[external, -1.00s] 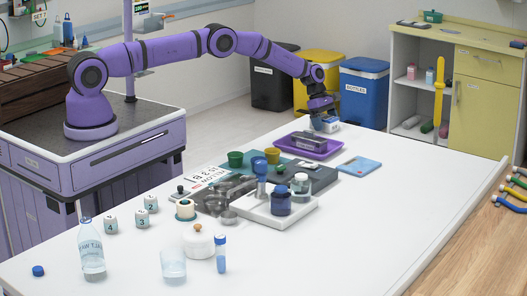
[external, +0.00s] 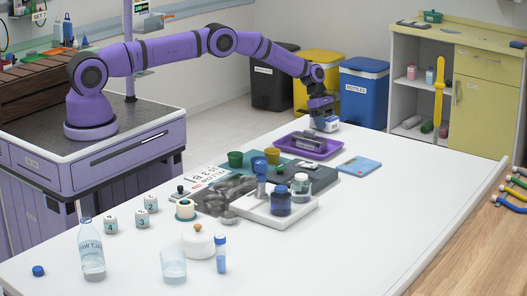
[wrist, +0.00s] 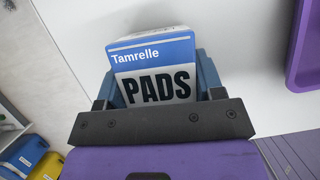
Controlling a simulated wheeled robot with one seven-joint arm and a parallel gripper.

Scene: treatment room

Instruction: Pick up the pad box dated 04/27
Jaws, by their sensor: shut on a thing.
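A white and blue pad box (wrist: 152,67) marked "Tamrelle PADS" is between the two fingers of my gripper (wrist: 158,84) in the wrist view. The fingers are shut on its sides. No date can be read on the faces that show. In the external view my gripper (external: 324,114) points down at the far end of the white table, with the small box (external: 327,125) under it. I cannot tell for sure whether the box touches the table top.
A purple tray (external: 286,146) with a grey item in it is just in front of the box; its edge also shows in the wrist view (wrist: 295,62). A blue flat item (external: 359,166), jars and cups stand nearer. The table's right side (external: 420,190) is clear.

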